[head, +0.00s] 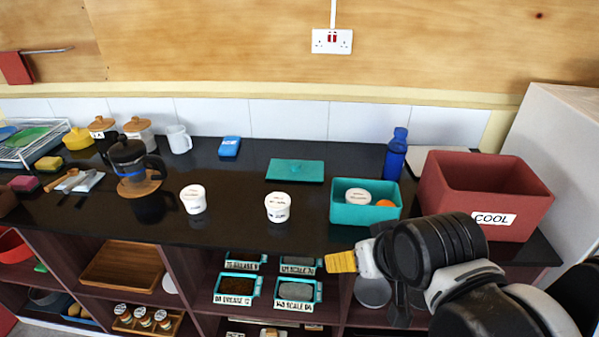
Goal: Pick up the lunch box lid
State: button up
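The lunch box lid (295,170) is a flat teal panel lying on the black counter, left of and behind the lunch box. The teal lunch box (346,214) stands open on the counter, with a white round tub (357,196) and an orange item (385,203) inside. My gripper (340,262) is in front of the counter, below and to the right of the lid and well apart from it. Its yellow fingertip points left. Only one side of the fingers shows clearly, so its opening is hidden.
Two white tubs (278,207) (193,199) stand in front of the lid. A blue bottle (396,154) and a red COOL crate (483,195) stand to the right. A French press (132,160) is at the left. Counter around the lid is clear.

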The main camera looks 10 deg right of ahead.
aim_at(278, 170)
jog(key=i+j+z, duration=0.25)
jog(key=i+j, duration=0.3)
jog(key=i+j+z, duration=0.3)
jog(key=i+j, duration=0.2)
jog(key=j, duration=0.15)
